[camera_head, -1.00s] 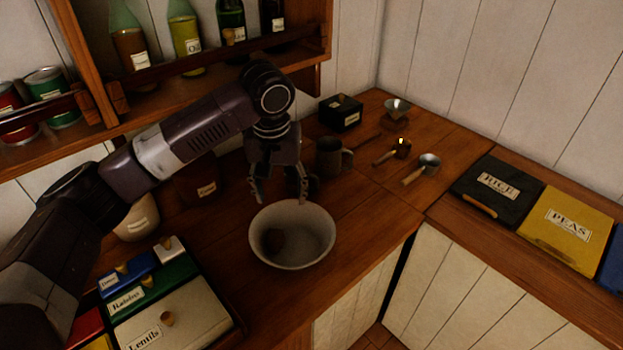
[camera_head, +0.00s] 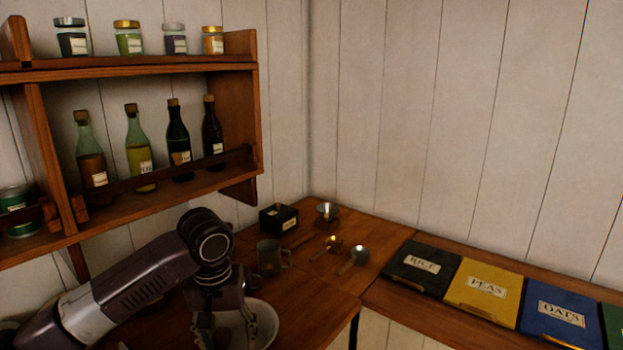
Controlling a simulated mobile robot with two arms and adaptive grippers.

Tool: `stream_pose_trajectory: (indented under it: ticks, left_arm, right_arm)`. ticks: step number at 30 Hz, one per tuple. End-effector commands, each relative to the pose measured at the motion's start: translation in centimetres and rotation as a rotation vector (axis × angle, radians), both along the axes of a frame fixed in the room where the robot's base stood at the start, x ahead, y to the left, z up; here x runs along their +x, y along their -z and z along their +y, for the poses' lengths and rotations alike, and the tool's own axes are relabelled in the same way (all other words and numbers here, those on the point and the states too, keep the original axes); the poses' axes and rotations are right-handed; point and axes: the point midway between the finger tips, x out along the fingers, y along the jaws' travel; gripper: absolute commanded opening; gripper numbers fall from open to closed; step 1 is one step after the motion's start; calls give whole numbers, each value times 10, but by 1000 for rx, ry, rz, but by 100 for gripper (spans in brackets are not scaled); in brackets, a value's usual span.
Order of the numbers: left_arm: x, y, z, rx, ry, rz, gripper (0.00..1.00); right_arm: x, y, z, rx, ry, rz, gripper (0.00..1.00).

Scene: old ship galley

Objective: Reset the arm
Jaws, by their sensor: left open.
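My left arm comes in from the left over the counter. My left gripper (camera_head: 226,328) hangs downward with its two fingers apart, in front of the pale bowl (camera_head: 266,318) in the picture. Nothing shows between the fingers except the bowl and a dark round thing behind them, which was in the bowl in the earlier view. The bowl's lower part is cut off by the picture's bottom edge. My right gripper is not in view.
A metal mug (camera_head: 270,257), a black box (camera_head: 278,218), a small funnel-like cup (camera_head: 327,213) and scoops (camera_head: 352,260) stand behind the gripper. A shelf (camera_head: 150,199) with bottles is above the arm. Labelled bins, such as RICE (camera_head: 420,266), line the right counter.

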Motion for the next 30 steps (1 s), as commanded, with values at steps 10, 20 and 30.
stream_pose_trajectory:
  ticks: [10,20,30]
  left_arm:
    - [-20,40,-31,-36,128,-4,56]
    - [-60,94,-74,-118,294,-36,56]
    - [-129,150,-109,-241,421,-143,56]
  right_arm:
    - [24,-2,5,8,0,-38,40]
    - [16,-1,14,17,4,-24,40]
    - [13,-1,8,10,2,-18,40]
